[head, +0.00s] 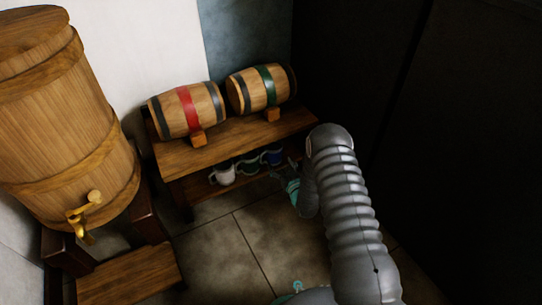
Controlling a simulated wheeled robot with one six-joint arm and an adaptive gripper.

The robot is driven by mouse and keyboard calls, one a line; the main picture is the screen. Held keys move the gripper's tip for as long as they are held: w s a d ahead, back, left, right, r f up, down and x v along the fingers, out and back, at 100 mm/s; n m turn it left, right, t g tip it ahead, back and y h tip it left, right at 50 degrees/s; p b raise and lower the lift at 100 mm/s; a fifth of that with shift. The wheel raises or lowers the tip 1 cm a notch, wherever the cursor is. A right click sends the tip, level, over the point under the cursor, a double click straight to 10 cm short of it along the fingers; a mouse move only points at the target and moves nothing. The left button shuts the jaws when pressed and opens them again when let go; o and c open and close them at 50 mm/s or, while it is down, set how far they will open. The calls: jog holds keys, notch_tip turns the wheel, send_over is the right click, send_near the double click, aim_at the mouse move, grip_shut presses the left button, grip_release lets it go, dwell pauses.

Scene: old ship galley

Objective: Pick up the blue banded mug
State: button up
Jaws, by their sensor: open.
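The blue banded mug (273,156) stands on the lower shelf of the wooden bench, at the right end of a row of mugs. It is small in the head view, and the shelf's shadow dims it. My gripper (284,172) is in front of the shelf, just below and right of the blue mug in the picture. It is open and holds nothing that I can see. My arm hides part of it, and I cannot tell the exact gap to the mug.
A green banded mug (249,164) and a pale mug (222,174) stand left of the blue one. The bench top (230,138) bears a red banded keg (188,110) and a green banded keg (262,90). A large barrel (65,120) stands left. Tiled floor (218,258) is clear in front.

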aim_at(277, 157)
jog(key=shift+b+x, duration=0.35)
jog(key=shift+x, duration=2.9)
jog(key=shift+r, duration=0.15)
jog(key=shift+c, duration=0.2)
jog(key=c, duration=0.8)
